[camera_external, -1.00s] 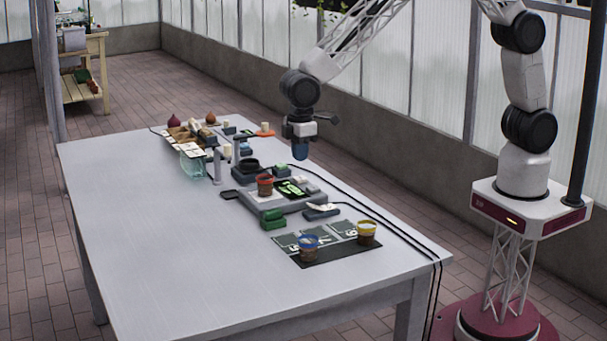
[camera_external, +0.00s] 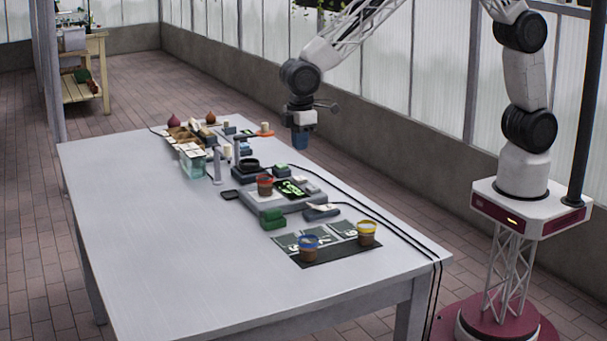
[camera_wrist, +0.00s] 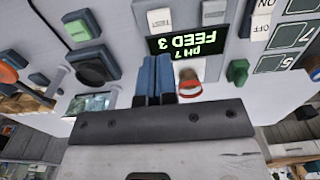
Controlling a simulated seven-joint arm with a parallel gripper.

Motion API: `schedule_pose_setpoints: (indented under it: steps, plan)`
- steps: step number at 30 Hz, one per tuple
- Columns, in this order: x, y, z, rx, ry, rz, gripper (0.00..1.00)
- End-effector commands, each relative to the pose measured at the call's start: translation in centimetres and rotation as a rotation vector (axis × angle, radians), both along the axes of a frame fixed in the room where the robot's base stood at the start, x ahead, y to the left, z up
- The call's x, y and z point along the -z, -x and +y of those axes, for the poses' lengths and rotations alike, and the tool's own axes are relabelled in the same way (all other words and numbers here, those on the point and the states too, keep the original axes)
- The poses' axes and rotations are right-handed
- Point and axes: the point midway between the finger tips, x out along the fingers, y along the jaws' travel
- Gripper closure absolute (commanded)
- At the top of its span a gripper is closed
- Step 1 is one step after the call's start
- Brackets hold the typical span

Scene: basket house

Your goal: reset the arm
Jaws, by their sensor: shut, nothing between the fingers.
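My gripper (camera_external: 300,139) hangs above the far right edge of the white table (camera_external: 150,220), clear of everything on it. Its blue fingers are shut together and hold nothing. In the wrist view my gripper (camera_wrist: 157,62) points at the bench equipment, with the fingers closed side by side in front of a lit display reading "FEED 3" and "pH 7" (camera_wrist: 182,45). A pot with a red rim (camera_wrist: 189,90) shows just right of the fingers; it also stands on the grey unit in the external view (camera_external: 265,185).
A blue-rimmed pot (camera_external: 308,248) and a yellow-rimmed pot (camera_external: 366,234) stand on a dark numbered mat (camera_external: 325,257) at the near right. A sectioned wooden tray (camera_external: 184,137) and a clear container (camera_external: 192,165) are at the far end. Cables run along the right edge. The table's left side is bare.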

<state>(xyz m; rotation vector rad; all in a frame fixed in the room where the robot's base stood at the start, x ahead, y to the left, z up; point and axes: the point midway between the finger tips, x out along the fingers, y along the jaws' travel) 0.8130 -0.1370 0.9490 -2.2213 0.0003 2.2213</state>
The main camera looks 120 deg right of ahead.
Motion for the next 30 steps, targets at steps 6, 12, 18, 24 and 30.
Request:
schedule_pose_setpoints:
  steps: [6, 12, 18, 24, 30]
  plan:
    - [-1.0, 0.7, 0.4, 0.000, 0.001, -0.006, 1.00]
    - [-3.7, 2.9, 1.5, 0.001, 0.004, -0.020, 1.00]
    - [-7.5, 6.7, 3.2, 0.001, 0.007, -0.039, 1.00]
    - [-10.8, 11.0, 4.7, 0.004, 0.010, -0.059, 1.00]
    - [-13.8, 15.4, 6.3, 0.005, 0.012, -0.082, 1.00]
